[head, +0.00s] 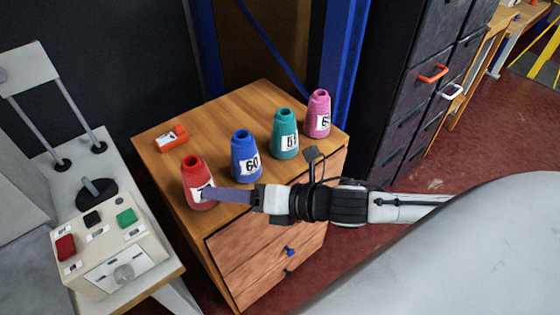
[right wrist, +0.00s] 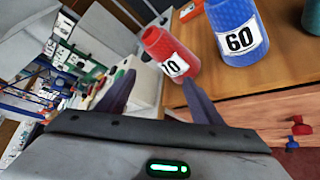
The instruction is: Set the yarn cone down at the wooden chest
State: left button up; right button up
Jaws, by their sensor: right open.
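The wooden chest (head: 225,105) carries a row of yarn cones on its top. A red cone (head: 194,172) with a partly covered number label stands near the front left edge. Beside it stand a blue cone (head: 243,150) labelled 60, a teal cone (head: 284,140) and a pink cone (head: 318,115). My right gripper (head: 208,193) reaches in from the right, its fingers at the red cone's lower part. In the right wrist view my right gripper (right wrist: 158,80) is open, with the red cone (right wrist: 170,55) just beyond and between its fingertips; contact is unclear. My left gripper is not in view.
An orange-and-white small device (head: 171,138) lies at the chest's back left. A control box (head: 110,245) with coloured buttons stands at left. Dark drawer cabinets (head: 410,110) and a blue post (head: 340,60) stand behind and right. The chest's back middle is clear.

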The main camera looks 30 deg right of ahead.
jog(key=s+d+f+m+g+h, duration=0.1)
jog(key=s+f+m, duration=0.4)
jog(key=m, duration=0.5)
jog(key=s+f+m+g+h, duration=0.1)
jog(key=s+f+m, duration=0.4)
jog(key=f+m, duration=0.5)
jog(key=s+d+f+m+g+h, duration=0.1)
jog(key=s+f+m+h, duration=0.2)
jog(key=s+f+m, duration=0.2)
notch_tip(320, 180, down, 3)
jog(key=m, duration=0.5)
jog(key=shift+s+d+m+h, duration=0.3)
jog(key=shift+s, duration=0.1)
